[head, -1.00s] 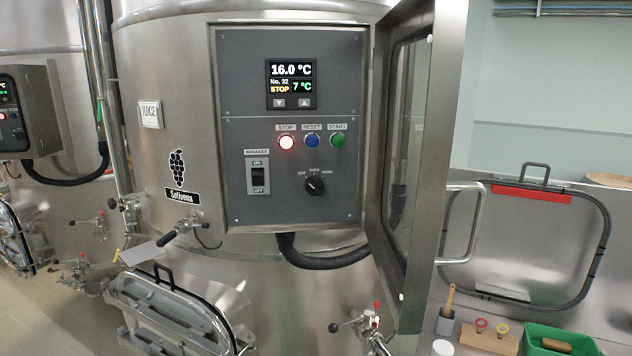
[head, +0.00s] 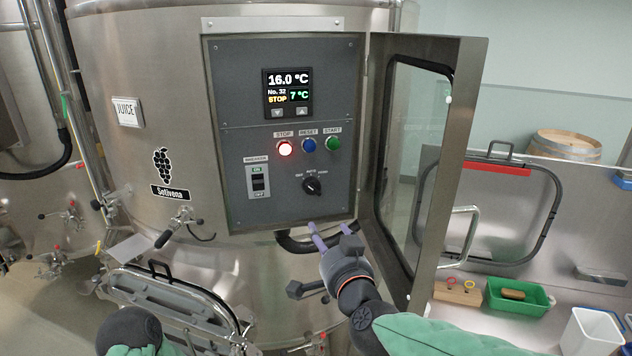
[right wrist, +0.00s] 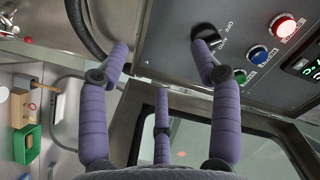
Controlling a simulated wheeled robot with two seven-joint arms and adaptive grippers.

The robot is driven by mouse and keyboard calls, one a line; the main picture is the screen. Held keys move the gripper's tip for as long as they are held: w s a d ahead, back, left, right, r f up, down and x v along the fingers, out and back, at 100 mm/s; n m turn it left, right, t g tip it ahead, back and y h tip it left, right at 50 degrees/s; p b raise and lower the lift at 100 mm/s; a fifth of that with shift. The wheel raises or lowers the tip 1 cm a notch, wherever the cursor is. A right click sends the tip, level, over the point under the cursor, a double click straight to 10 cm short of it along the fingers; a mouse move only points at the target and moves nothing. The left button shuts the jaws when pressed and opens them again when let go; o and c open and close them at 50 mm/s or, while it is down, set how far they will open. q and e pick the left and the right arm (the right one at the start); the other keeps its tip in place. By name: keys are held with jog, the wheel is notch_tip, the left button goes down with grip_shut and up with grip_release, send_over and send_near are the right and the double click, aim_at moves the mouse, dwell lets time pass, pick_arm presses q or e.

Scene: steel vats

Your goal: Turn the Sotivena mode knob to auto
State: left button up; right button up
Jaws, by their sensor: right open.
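The mode knob (head: 312,186) is a small black rotary knob low on the grey Sotivena control panel (head: 235,105), under OFF, AUTO and HAND labels. Its pointer is too small to read with certainty. In the right wrist view the knob (right wrist: 204,34) is partly hidden behind a purple fingertip. My right gripper (head: 329,229) is open and empty, below the knob and near the panel's lower edge. Its spread fingers (right wrist: 161,48) point toward the panel in the right wrist view. My left gripper is out of view; part of my left arm shows at the bottom left.
A black hose (head: 295,243) runs beneath the panel. The breaker switch (head: 258,181) and the lit red STOP button (head: 285,148) are left of the knob.

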jog(key=t, duration=0.1)
send_near(316, 189)
jog(key=shift+m, duration=0.4)
jog(key=x, duration=0.9)
jog(key=shift+w+p, duration=0.25)
jog(key=shift+p, duration=0.1)
jog(key=c, duration=1.1)
